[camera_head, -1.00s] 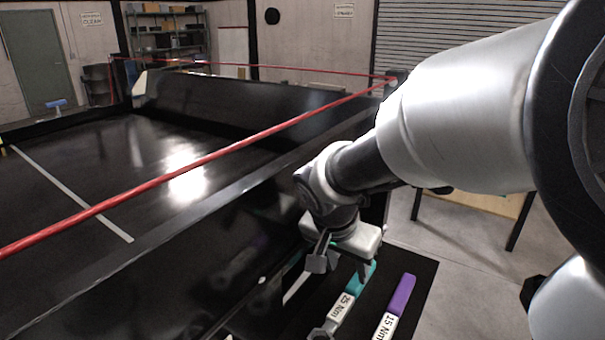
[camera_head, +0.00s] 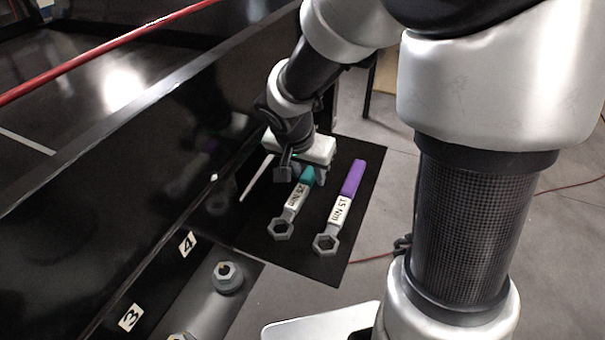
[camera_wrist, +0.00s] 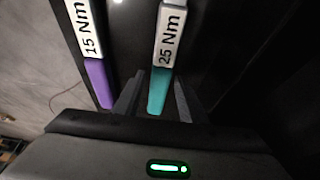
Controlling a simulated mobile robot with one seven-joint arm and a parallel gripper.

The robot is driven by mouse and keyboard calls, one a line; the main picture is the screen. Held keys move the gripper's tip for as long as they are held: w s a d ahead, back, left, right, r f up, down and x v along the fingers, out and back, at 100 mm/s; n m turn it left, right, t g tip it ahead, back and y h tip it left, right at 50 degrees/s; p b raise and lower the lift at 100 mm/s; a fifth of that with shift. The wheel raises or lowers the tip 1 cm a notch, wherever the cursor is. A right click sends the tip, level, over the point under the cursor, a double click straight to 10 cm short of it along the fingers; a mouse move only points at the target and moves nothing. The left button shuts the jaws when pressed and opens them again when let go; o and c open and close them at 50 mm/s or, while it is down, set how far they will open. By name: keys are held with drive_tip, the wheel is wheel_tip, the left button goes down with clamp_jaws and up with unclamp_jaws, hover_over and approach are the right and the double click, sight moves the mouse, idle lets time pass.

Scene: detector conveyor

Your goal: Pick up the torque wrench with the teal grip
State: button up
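The torque wrench with the teal grip (camera_head: 293,200), labelled 25 Nm, lies on a black mat with its ring head towards the front. In the wrist view its teal grip (camera_wrist: 158,90) lies between the two fingers of my gripper (camera_wrist: 158,78), with small gaps showing on both sides. In the head view my gripper (camera_head: 302,176) is over the grip end and hides part of it. My gripper is open and holds nothing.
A wrench with a purple grip (camera_head: 353,180), labelled 15 Nm, lies just right of it. A thin pale bar (camera_head: 256,178) is on the left, near the black conveyor wall (camera_head: 150,180). A hex bolt (camera_head: 228,278) stands near the number 4 label (camera_head: 187,244).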

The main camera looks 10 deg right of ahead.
clamp_jaws()
